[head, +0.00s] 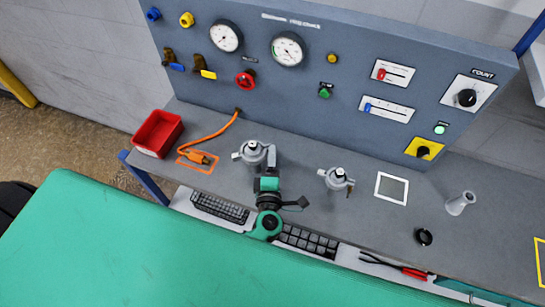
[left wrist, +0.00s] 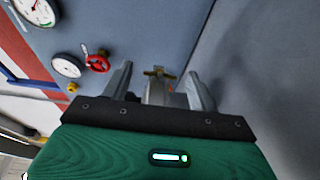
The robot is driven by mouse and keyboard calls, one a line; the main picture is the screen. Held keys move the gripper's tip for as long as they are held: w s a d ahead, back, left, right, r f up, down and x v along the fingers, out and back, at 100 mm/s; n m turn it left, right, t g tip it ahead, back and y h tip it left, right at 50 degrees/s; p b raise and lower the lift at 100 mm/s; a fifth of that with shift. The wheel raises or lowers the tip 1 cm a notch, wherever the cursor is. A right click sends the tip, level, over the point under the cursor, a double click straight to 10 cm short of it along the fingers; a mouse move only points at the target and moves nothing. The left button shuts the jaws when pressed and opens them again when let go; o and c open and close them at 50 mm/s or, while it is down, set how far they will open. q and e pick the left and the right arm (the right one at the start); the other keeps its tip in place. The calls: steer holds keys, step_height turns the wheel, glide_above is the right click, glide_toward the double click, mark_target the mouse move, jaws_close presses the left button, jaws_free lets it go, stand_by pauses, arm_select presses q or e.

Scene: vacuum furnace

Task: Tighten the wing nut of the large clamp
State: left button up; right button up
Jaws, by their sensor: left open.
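Two grey metal clamps stand on the grey bench. The left one (head: 253,152) looks slightly larger, and the other (head: 337,178) stands to its right. My left gripper (head: 269,170) is open just in front of the left clamp and hides part of it. In the left wrist view my fingers (left wrist: 160,90) stand apart, one on each side of a grey clamp body (left wrist: 157,93). A brass wing nut (left wrist: 158,72) shows beyond, between the fingertips. I cannot tell whether the fingers touch it. My right gripper is not in view.
A red bin (head: 157,132) and an orange cable (head: 215,137) lie left of the clamps. A gauge panel (head: 330,90) rises behind. A white-framed square (head: 391,188), a grey cone-like piece (head: 460,203) and a black knob (head: 423,237) are to the right.

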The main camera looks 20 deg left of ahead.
arm_select(q)
steer(key=b+v, duration=0.3)
steer(key=v, duration=0.7)
steer(key=shift+s+d+f+b, duration=0.1)
steer(key=shift+s+b, duration=0.2)
steer(key=shift+s, duration=0.05)
steer(key=shift+s+d, duration=0.2)
steer(key=shift+s, duration=0.5)
